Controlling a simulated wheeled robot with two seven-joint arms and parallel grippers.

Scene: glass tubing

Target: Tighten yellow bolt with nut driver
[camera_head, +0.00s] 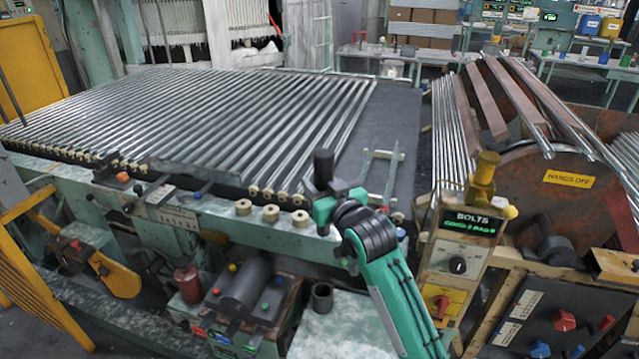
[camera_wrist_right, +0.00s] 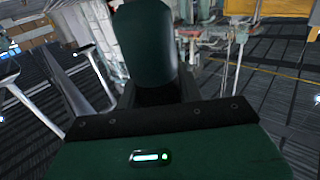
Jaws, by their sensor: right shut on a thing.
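The yellow bolt (camera_head: 485,175) stands upright on top of the bolts box (camera_head: 459,255) at the right, with a wide head. My right gripper (camera_head: 328,192) is over the front edge of the machine bed, left of the bolt and well apart from it. It is shut on the nut driver, whose dark rounded handle (camera_head: 323,165) stands up above the jaws. In the right wrist view the handle (camera_wrist_right: 145,45) fills the upper middle, between the fingers. The driver's working end is hidden. My left gripper is not in view.
Rows of glass tubes (camera_head: 230,110) lie on the bed at left. A rusty drum with a "HANDS OFF" label (camera_head: 569,179) stands right of the bolt. A small yellow knob (camera_head: 510,212) sticks out beside the bolt. A dark cup (camera_head: 321,297) stands on the front table.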

